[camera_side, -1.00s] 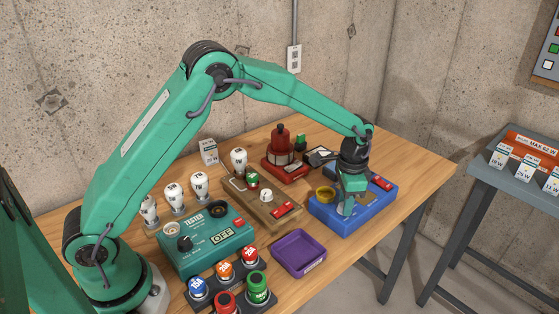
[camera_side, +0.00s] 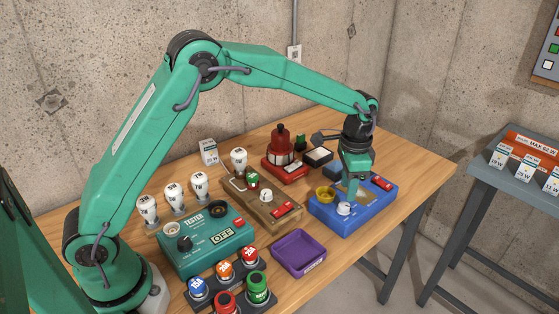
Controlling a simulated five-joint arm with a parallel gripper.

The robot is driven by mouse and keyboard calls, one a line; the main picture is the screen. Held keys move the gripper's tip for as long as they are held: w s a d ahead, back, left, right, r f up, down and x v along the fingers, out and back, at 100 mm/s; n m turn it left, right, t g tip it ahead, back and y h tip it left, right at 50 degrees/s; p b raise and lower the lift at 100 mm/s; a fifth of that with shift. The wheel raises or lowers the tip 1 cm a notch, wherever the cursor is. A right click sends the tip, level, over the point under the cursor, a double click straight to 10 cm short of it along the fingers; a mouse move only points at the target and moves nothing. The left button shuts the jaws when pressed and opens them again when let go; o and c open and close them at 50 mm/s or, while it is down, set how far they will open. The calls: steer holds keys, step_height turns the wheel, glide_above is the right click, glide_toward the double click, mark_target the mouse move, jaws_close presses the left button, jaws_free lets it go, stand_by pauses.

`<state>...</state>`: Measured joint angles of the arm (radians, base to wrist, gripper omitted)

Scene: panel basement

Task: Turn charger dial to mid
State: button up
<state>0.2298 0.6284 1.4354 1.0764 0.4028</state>
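The blue box (camera_side: 340,226) at the right of the table carries a small white dial (camera_side: 345,208), a yellow ring (camera_side: 325,194) and a red part (camera_side: 382,183). It looks like the charger, but I cannot read a label on it. The dial's pointing direction is too small to tell. My gripper (camera_side: 352,194) hangs pointing down over the blue box, just behind and above the dial, and appears clear of it. Its fingers are seen from the side, so the gap between them cannot be judged.
Left of the blue box are a wooden board (camera_side: 290,221) with another white dial, and a green tester (camera_side: 195,262) reading OFF. A purple tray (camera_side: 299,268) lies in front. A red device (camera_side: 281,160) stands behind. Several bulbs and coloured caps crowd the left.

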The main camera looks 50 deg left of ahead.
mark_target(343, 205)
steer(key=shift+r, duration=1.2)
steer(key=s+a+r+n+t, duration=0.1)
steer(key=s+a+r+n, duration=0.1)
steer(key=s+a+r, duration=0.35)
steer(key=s+a+r+n+t, duration=0.1)
steer(key=s+a+r+t, duration=0.1)
steer(key=s+r, duration=0.55)
steer(key=s+a+f+n+t, duration=0.1)
steer(key=s+a+n, duration=0.1)
steer(key=s, duration=0.6)
steer(key=s+a+n+t, duration=0.1)
steer(key=s+a+n, duration=0.1)
steer(key=s, duration=0.7)
steer(key=shift+a+f+t, duration=0.3)
steer(key=shift+a+f, duration=0.05)
